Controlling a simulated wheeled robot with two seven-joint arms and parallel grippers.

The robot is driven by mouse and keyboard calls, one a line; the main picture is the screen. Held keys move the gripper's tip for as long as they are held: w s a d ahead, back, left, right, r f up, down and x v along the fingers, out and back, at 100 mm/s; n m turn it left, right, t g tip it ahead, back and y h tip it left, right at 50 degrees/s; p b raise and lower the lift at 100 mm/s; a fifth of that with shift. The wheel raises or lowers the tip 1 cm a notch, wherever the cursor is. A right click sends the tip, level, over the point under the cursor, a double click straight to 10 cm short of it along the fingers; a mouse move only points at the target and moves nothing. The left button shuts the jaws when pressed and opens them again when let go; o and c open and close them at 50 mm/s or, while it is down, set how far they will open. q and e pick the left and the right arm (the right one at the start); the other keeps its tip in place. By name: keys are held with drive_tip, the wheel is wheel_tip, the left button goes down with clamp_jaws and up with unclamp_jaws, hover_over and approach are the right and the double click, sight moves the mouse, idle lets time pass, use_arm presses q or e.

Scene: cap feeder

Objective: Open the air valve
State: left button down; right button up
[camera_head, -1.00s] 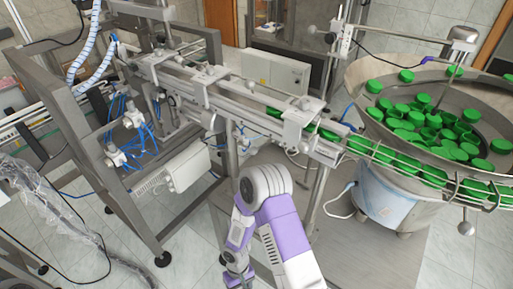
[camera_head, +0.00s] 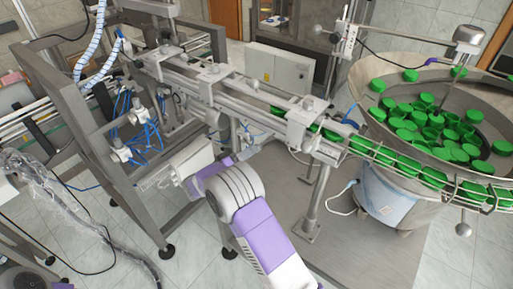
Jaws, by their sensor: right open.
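Grey air fittings with blue tubes (camera_head: 121,152) sit on the left frame post of the machine. A second fitting (camera_head: 138,114) with more blue tubes is just above and to the right. I cannot tell which part is the air valve. My right arm comes in from the bottom and bends towards the left. My right gripper (camera_head: 192,186) is open, small and partly hidden by my own arm, in front of the white box. It is apart from the fittings, to their right and lower. My left gripper is not in view.
A white box (camera_head: 188,158) hangs on the machine frame near my right gripper. The grey frame leg (camera_head: 145,215) stands left of it. A conveyor rail (camera_head: 245,100) runs above. The bowl feeder (camera_head: 400,180) with green caps is at right. Clear plastic sheeting (camera_head: 50,190) lies left.

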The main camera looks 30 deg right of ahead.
drive_tip(key=shift+w+d, duration=0.25)
drive_tip(key=shift+d, duration=0.85)
drive_tip(key=shift+w+d, duration=0.2)
drive_tip(key=shift+d, duration=0.85)
clamp_jaws()
